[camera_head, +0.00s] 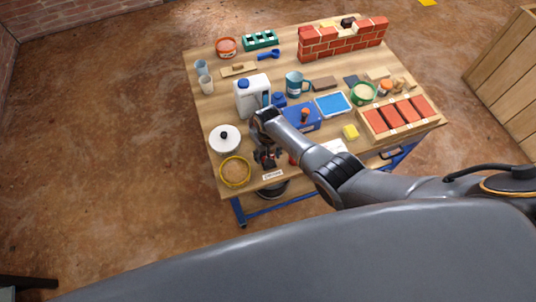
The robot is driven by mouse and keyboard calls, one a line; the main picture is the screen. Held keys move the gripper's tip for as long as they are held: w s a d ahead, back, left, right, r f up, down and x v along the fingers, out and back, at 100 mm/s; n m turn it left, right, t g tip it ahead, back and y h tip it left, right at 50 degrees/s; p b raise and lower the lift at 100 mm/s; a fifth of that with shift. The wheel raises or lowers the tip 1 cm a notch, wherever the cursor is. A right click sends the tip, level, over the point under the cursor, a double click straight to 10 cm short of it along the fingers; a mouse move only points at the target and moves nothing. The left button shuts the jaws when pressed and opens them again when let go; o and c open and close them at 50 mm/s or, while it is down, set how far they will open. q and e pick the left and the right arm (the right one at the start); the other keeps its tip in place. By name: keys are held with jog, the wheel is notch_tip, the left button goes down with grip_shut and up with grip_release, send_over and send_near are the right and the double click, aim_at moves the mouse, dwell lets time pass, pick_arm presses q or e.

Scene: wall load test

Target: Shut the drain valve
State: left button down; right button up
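My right arm comes in from the right and reaches over the front of the table. My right gripper (267,160) points down near the front edge, between the white lidded pot and a small red part (293,160). It is small and dark here, and I cannot tell how far its fingers are apart. A blue unit (299,124) with an orange knob (305,113) stands behind my forearm, which partly hides it. I cannot make out which part is the drain valve; the red part may belong to it. My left gripper is out of view.
The wooden table (222,111) is crowded. A white jug (249,97), a lidded pot (224,138) and a yellow-rimmed bowl (235,171) stand at the left. A brick wall (343,40) is at the back, a brick tray (372,124) at the right. A dark round vessel (272,190) sits below the front edge.

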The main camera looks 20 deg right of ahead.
jog(key=shift+o, duration=0.3)
jog(key=shift+r, duration=0.15)
notch_tip(320, 180, up, 12)
dwell(0.5)
dwell(0.4)
